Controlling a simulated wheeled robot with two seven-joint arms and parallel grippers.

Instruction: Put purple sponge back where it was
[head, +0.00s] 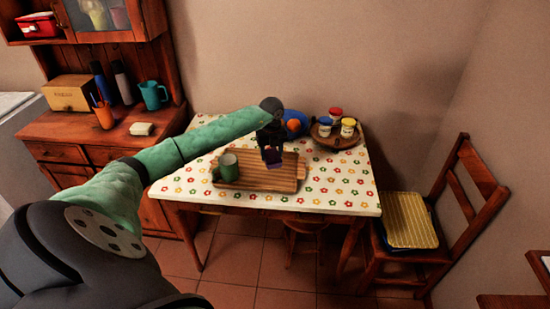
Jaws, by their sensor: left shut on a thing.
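My left gripper (271,148) reaches in from the left on a green arm and hangs over the table, pointing down. It is shut on the purple sponge (273,158). The sponge shows just above the right part of a wooden tray (283,181); I cannot tell whether it touches the tray. A green mug (229,167) stands at the tray's left end. My right gripper is not in view.
The table (340,192) has a flower-dotted cloth, with clear room at its front and right. Behind the gripper is a blue and orange thing (295,123). A round tray (325,140) holds several lidded jars (348,127). A chair (461,215) stands right.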

